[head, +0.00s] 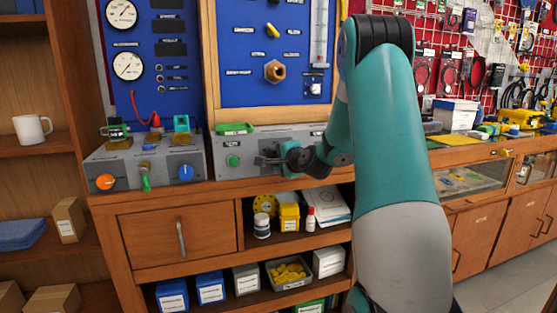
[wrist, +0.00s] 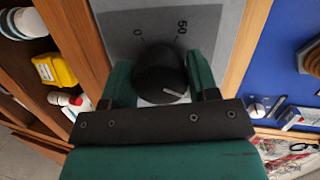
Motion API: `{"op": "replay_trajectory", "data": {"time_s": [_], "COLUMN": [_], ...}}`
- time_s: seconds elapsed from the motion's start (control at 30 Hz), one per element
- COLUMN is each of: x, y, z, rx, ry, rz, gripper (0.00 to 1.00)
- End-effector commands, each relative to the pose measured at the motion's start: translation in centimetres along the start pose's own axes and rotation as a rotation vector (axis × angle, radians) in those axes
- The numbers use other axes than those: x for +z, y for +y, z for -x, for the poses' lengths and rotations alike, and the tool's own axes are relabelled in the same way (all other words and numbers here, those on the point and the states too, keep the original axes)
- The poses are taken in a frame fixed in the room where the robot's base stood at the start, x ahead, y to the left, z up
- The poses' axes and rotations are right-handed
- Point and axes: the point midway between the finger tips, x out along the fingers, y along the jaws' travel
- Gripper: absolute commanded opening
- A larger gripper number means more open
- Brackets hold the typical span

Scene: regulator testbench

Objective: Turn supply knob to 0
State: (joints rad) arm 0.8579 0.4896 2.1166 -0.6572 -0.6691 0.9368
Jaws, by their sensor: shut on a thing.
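The supply knob (wrist: 160,82) is a round black knob with a white pointer line, on a grey panel marked 0 and 50 in the wrist view. Its pointer line lies at the lower right, nearer the 50 side than the 0. My gripper (wrist: 163,80) is shut on the knob, with one teal finger on each side of it. In the head view my gripper (head: 275,160) reaches the front of the grey box (head: 245,142) from the right. The knob is hidden there behind the gripper.
Left of the box, another grey unit (head: 150,172) has orange, green and blue knobs. A blue panel (head: 255,60) with gauges and fittings rises behind. Shelves below hold bottles and boxes. A wooden bench edge (head: 215,187) runs under the box.

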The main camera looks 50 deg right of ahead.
Motion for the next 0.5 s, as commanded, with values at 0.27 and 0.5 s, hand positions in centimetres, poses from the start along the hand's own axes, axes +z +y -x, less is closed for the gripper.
{"op": "replay_trajectory", "data": {"time_s": [0.27,0.5], "x": [0.2,0.21], "y": [-0.02,0.07], "z": [-0.07,-0.07], "rx": [0.048,0.094], "ry": [-0.004,-0.004], "rz": [0.259,0.482], "gripper": [0.31,0.31]}}
